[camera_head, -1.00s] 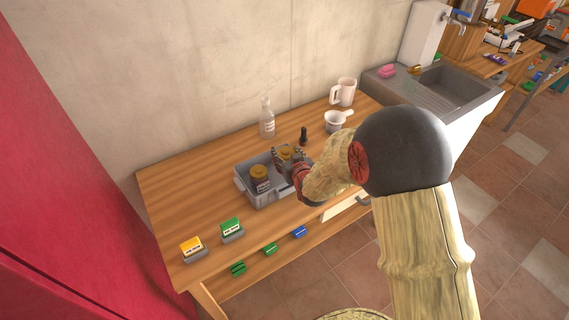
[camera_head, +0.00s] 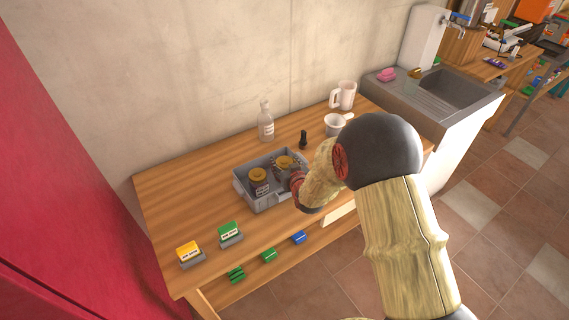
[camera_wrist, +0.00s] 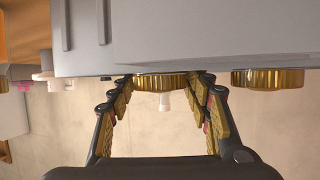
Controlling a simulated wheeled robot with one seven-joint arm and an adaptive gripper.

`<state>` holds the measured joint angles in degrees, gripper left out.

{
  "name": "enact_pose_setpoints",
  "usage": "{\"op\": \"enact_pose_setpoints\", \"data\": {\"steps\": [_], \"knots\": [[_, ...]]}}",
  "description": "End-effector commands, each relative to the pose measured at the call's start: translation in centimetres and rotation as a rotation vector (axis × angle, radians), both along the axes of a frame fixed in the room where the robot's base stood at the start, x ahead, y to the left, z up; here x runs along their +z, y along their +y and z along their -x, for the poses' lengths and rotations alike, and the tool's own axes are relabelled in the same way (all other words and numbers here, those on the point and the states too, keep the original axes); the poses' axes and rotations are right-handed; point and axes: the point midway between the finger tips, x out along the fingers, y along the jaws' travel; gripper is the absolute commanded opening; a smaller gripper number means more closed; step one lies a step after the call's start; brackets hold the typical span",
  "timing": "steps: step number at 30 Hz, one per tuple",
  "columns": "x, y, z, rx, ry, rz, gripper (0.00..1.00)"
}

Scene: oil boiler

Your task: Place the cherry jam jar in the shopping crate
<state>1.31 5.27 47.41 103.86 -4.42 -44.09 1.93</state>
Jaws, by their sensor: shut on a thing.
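The grey shopping crate (camera_head: 265,207) stands on the wooden table. My gripper (camera_head: 288,174) reaches in over its right side and is shut on a gold-lidded jar (camera_head: 284,163). In the wrist view my gripper (camera_wrist: 161,88) has its fingers on both sides of this jar's gold lid (camera_wrist: 160,81). The crate wall (camera_wrist: 190,40) fills the top of that upside-down view and hides the jar's body. I cannot read the held jar's label, nor tell whether its base touches the crate floor. A second gold-lidded jar (camera_head: 259,184) stands upright in the crate's left part.
Behind the crate stand a clear bottle (camera_head: 266,124) and a small dark object (camera_head: 303,140). A white pot (camera_head: 335,124) and a mug (camera_head: 345,95) stand further right, near the sink (camera_head: 440,92). Yellow (camera_head: 188,251) and green (camera_head: 229,233) items sit front left.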

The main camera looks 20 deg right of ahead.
Motion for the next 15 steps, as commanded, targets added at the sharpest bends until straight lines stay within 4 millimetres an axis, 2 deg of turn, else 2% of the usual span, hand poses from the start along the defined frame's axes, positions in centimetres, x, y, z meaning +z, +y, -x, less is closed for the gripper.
{"op": "enact_pose_setpoints", "data": {"steps": [1, 2, 10, 15], "knots": [[-0.18, 0.0, -0.06, 0.0, -0.003, 0.0, 0.09], [-0.23, 0.0, 0.03, 0.0, 0.001, 0.0, 0.51], [-0.15, 0.0, 0.02, 0.0, 0.001, 0.0, 0.66], [-0.15, 0.0, 0.02, 0.0, 0.001, 0.0, 0.67]]}}
